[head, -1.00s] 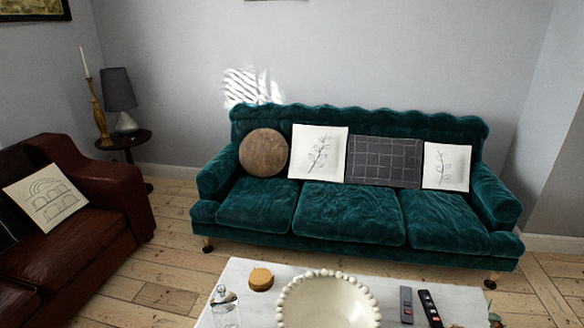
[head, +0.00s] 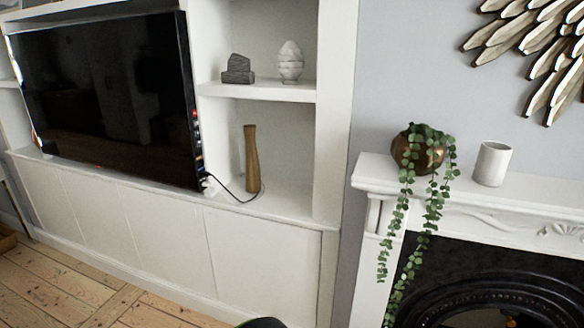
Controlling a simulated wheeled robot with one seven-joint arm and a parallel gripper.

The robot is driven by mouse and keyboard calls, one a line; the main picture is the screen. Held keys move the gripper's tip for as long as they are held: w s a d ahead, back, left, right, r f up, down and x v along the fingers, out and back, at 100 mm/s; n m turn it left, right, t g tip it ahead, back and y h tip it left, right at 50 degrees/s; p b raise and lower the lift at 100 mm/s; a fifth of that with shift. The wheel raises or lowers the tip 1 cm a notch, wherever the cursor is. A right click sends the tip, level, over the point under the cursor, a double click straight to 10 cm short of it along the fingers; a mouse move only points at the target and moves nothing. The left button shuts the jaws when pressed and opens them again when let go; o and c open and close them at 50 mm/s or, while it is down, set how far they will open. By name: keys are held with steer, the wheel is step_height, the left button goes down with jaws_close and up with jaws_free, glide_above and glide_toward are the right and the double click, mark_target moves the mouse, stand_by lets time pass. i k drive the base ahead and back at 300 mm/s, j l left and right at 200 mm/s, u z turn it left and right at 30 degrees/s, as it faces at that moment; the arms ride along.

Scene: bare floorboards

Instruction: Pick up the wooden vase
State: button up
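A tall, slim brown wooden vase (head: 252,160) stands upright in the lower niche of the white built-in shelving, just right of the television. A dark cable runs along the shelf at its foot. My gripper is not in view. A small dark rounded shape shows at the bottom edge of the picture, and I cannot tell what it is.
The television (head: 107,98) stands left of the vase. A grey ornament (head: 238,70) and a pale ornament (head: 290,62) sit on the shelf above. A fireplace mantel (head: 530,202) at the right holds a trailing plant (head: 422,150) and a white cup (head: 492,164). Floorboards (head: 70,290) at lower left are clear.

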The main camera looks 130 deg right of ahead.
mark_target(253, 168)
steer(key=z, duration=4.35)
